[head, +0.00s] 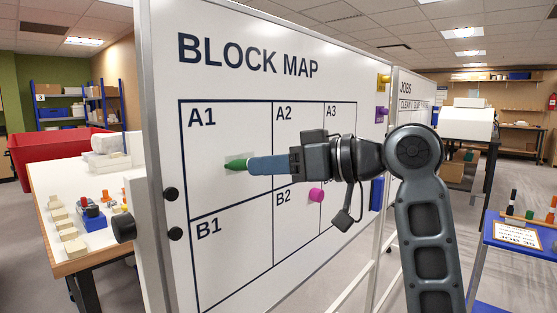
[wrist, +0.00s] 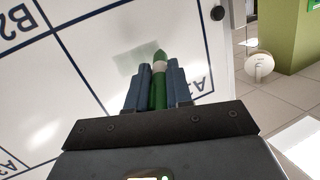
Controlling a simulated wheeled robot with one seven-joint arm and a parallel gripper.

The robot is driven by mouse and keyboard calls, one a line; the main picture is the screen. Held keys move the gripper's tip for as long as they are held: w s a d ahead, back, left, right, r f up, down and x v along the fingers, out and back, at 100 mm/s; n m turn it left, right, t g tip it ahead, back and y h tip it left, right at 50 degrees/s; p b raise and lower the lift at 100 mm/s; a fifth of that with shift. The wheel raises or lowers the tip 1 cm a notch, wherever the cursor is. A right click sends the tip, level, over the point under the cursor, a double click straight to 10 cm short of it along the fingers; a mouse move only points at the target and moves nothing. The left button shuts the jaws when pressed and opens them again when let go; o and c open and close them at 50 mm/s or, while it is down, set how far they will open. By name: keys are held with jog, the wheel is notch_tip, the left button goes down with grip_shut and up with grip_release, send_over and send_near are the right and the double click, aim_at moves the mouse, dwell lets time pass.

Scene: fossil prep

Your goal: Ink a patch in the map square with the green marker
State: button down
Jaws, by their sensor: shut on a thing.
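My gripper (head: 268,165) is shut on the green marker (head: 237,164), which points left at the whiteboard. The marker's tip is over square A1 (head: 205,145) of the block map; I cannot tell if it touches. A faint pale green-grey patch (head: 230,167) shows on the board around the tip. In the wrist view the marker (wrist: 159,92) stands between the two blue-grey fingers of my gripper (wrist: 159,85), and the patch (wrist: 132,60) lies beside its tip.
A magenta round magnet (head: 316,194) sits near B2. Yellow (head: 383,79), purple (head: 381,113) and blue (head: 376,193) pieces are on the board's right edge. A blue stand (head: 515,235) with other markers is at right. A table with pale blocks (head: 68,234) is at left.

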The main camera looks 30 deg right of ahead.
jog(key=shift+a, duration=0.2)
jog(key=s+d, duration=0.2)
jog(key=s, duration=0.3)
jog(key=shift+s+p, duration=0.4)
jog(key=shift+s, duration=0.1)
jog(key=s, duration=0.1)
jog(key=s+d, duration=0.1)
jog(key=shift+s+p, duration=0.3)
jog(key=shift+s, duration=0.05)
dwell(0.3)
jog(key=shift+w+a, duration=0.1)
jog(key=shift+w, duration=0.05)
dwell(0.5)
jog(key=shift+w+a, duration=0.35)
jog(key=shift+w, duration=0.75)
jog(key=shift+w+a, duration=0.35)
jog(key=shift+w, duration=0.7)
jog(key=shift+w+a, duration=0.35)
jog(key=shift+w, duration=0.75)
jog(key=shift+w+a, duration=0.3)
jog(key=shift+w, duration=0.65)
